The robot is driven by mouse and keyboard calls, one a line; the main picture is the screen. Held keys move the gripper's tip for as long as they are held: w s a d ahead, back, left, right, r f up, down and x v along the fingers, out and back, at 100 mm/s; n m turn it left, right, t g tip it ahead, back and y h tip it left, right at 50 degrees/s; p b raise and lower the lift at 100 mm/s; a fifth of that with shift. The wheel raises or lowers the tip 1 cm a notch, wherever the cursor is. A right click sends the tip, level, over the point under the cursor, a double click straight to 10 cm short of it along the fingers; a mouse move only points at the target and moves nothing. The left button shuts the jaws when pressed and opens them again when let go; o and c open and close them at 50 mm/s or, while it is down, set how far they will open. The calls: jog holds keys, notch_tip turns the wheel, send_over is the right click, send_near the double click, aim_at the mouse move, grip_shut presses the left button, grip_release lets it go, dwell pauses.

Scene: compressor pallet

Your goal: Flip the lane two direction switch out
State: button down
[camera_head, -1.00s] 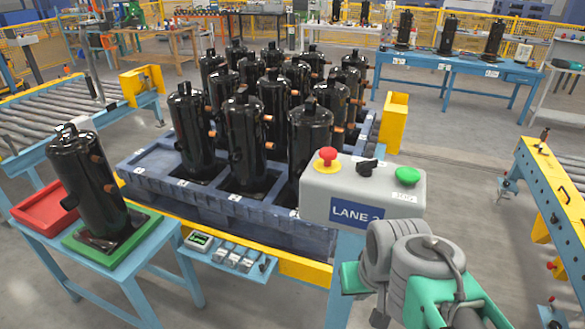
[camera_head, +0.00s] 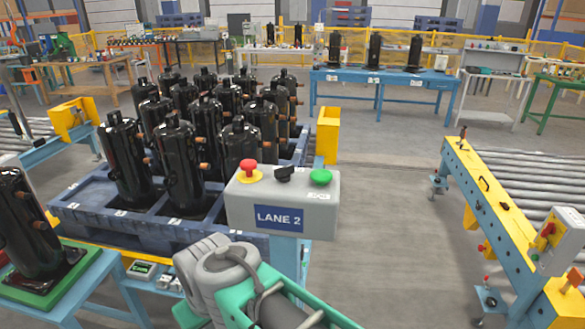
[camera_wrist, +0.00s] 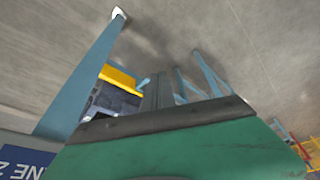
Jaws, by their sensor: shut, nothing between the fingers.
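The lane two control box (camera_head: 283,200) is a grey box on a blue post with a blue "LANE 2" sign. On its top, the black direction switch (camera_head: 284,174) sits between a red mushroom button (camera_head: 249,170) and a green button (camera_head: 321,177). The switch's exact setting is too small to tell. In the head view my arm is in front of and below the box, and my fingertips cannot be made out there. In the wrist view my gripper (camera_wrist: 158,92) is shut and empty, with a corner of the LANE 2 sign (camera_wrist: 25,160) at lower left. The switch is not in the wrist view.
A blue pallet (camera_head: 85,203) of black compressors stands behind and left of the box. A compressor (camera_head: 25,225) stands on a side table at left. A yellow-topped conveyor (camera_head: 480,190) with a small control box (camera_head: 560,240) is at right. Open floor lies between.

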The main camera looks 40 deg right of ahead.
jog(key=w+d+r+m+t+p, duration=0.1)
jog(key=w+d+r+t, duration=0.1)
jog(key=w+d+r, duration=0.35)
jog(key=w+d+r+m+t, duration=0.1)
jog(key=w+d+r, duration=0.2)
jog(key=d+r, duration=0.55)
jog(key=s+d+r+t, duration=0.1)
jog(key=s+d+r, duration=0.4)
jog(key=d, duration=0.3)
jog(key=s+d+r+t+h, duration=0.1)
jog(key=s+d+r+t, duration=0.1)
jog(key=s+d+r, duration=0.4)
jog(key=shift+s+d+r+p, duration=0.2)
jog(key=shift+d+r+p, duration=0.15)
jog(key=shift+d, duration=0.85)
jog(key=shift+w+f, duration=0.1)
send_near(290, 171)
notch_tip(290, 171, down, 4)
jog(key=shift+a+r+b, duration=0.1)
jog(key=shift+b, duration=0.3)
jog(key=shift+w+d+p, duration=0.2)
jog(key=shift+w+p, duration=0.1)
jog(key=shift+w, duration=0.8)
jog(key=shift+w+d+p, duration=0.2)
jog(key=shift+w+p, duration=0.05)
jog(key=shift+w, duration=0.8)
jog(key=shift+n, duration=0.4)
